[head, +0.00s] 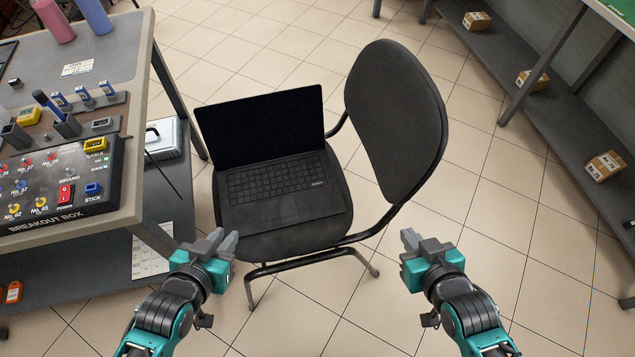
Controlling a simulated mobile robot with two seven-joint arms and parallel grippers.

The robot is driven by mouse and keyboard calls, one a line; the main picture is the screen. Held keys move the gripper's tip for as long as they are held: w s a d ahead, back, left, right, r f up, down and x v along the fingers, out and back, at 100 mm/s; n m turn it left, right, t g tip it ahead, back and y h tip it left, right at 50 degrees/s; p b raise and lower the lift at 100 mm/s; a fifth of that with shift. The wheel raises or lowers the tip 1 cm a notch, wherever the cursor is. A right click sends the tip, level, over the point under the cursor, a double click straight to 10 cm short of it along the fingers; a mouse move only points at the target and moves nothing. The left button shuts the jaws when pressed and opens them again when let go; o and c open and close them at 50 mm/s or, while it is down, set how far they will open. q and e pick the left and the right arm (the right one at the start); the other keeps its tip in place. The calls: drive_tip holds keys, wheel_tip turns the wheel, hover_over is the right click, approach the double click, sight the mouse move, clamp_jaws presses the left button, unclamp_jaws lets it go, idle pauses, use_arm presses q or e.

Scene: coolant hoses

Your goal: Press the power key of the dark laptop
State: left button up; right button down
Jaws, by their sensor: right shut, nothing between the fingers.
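The dark laptop (275,181) lies open on the seat of a black chair, with its black screen (260,128) raised at the back and its keyboard facing up. The power key is too small to make out. My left gripper (222,240) is in front of the seat's left corner, apart from the laptop; I cannot tell whether its fingers are open or shut. My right gripper (410,238) is shut and empty, to the right of the chair and apart from the laptop.
The chair's backrest (398,120) rises to the right of the laptop. A workbench (95,70) with a breakout box (55,190) and a lower shelf stands at the left. Shelving (540,110) with small cartons is at the right. The tiled floor between is clear.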

use_arm(q)
clamp_jaws()
drive_tip(key=shift+w+r, duration=0.1)
drive_tip(key=shift+w, duration=0.05)
idle(1.1)
